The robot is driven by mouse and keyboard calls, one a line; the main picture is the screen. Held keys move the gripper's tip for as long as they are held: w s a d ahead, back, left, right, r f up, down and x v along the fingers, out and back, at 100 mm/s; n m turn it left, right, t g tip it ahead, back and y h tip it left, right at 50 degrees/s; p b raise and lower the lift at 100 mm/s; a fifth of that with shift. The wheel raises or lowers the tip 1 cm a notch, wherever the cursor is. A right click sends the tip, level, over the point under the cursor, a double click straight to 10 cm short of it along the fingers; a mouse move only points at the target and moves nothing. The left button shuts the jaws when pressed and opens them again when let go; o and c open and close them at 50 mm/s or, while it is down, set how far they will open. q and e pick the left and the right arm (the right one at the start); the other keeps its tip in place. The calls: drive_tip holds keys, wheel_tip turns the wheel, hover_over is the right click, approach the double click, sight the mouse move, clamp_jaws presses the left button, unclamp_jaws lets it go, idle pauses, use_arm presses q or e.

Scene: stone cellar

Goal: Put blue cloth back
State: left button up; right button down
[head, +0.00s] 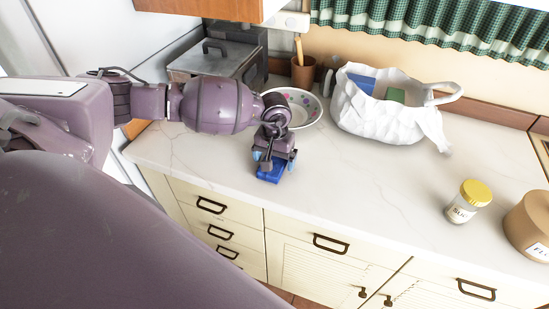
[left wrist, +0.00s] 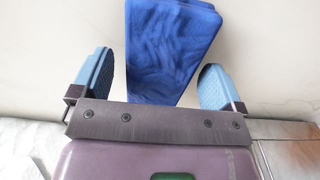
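The blue cloth (head: 269,175) lies folded flat on the pale countertop, near its front edge. My left gripper (head: 274,157) points down right over it. In the left wrist view the cloth (left wrist: 170,45) lies between the two light blue fingers of the gripper (left wrist: 156,78), with a gap on each side. The gripper is open and holds nothing. The gripper hides part of the cloth in the head view. My right gripper is not in view.
A white bag (head: 380,122) with a blue and a green item in it stands at the back. A patterned bowl (head: 309,119) is behind my left gripper. A yellow-lidded jar (head: 463,208) and a brown canister (head: 527,228) stand at right. The middle counter is clear.

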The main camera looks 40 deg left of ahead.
sight(275, 160)
use_arm(q)
drive_tip(key=shift+r, duration=0.3)
wheel_tip(275, 160, up, 12)
drive_tip(key=b, duration=0.1)
drive_tip(key=shift+f, duration=0.15)
idle(0.5)
